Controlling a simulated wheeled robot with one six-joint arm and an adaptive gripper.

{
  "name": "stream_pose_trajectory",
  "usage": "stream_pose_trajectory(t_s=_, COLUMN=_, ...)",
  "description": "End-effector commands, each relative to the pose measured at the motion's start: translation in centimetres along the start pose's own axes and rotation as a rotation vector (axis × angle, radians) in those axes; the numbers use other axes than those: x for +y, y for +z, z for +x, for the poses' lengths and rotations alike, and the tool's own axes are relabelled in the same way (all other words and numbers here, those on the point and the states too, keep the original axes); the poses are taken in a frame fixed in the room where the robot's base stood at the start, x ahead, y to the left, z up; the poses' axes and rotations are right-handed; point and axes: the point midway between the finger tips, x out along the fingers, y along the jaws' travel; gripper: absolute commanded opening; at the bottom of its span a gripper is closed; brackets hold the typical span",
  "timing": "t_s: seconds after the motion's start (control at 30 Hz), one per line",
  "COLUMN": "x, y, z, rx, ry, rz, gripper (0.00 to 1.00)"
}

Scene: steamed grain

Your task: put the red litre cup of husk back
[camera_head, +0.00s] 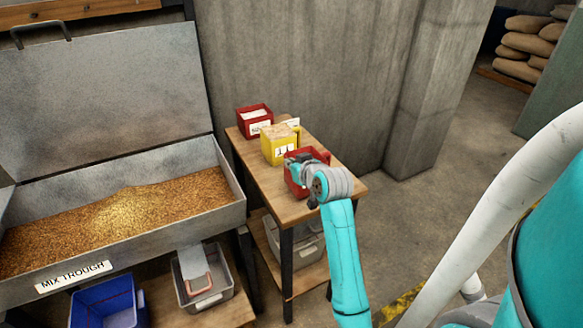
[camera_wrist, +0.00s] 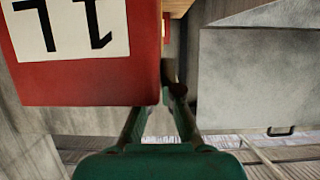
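The red litre cup (camera_head: 294,187) is over the right end of the small wooden table, beside a yellow litre measure (camera_head: 270,154). In the wrist view the red cup (camera_wrist: 85,80) fills the upper left, its white 1L label upside down. My gripper (camera_wrist: 161,95) has its fingers close together at the cup's edge; one passes behind the cup and the other lies along its side, so it looks shut on the cup's wall. In the head view my gripper (camera_head: 299,162) covers part of the cup. I cannot tell whether the cup's base touches the table, and its contents are hidden.
Another red box (camera_head: 254,120) stands at the table's back end. The mix trough (camera_head: 120,246) with grain is at left. A blue bin (camera_head: 110,306) and a grey bin (camera_head: 203,293) sit below. A concrete wall is behind.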

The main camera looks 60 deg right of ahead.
Motion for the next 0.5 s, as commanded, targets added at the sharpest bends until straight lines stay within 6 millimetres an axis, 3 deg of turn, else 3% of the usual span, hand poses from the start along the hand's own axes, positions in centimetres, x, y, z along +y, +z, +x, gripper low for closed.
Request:
stream_pose_trajectory(t_s=0.1, x=-0.02, y=1.14, z=0.44, rx=0.0, ry=0.0, rz=0.001, gripper=0.0)
stream_pose_trajectory(t_s=0.47, x=-0.01, y=1.42, z=0.57, rx=0.001, ry=0.0, rz=0.0, gripper=0.0)
stream_pose_trajectory(t_s=0.5, x=-0.01, y=1.47, z=0.6, rx=0.001, ry=0.0, rz=0.0, gripper=0.07)
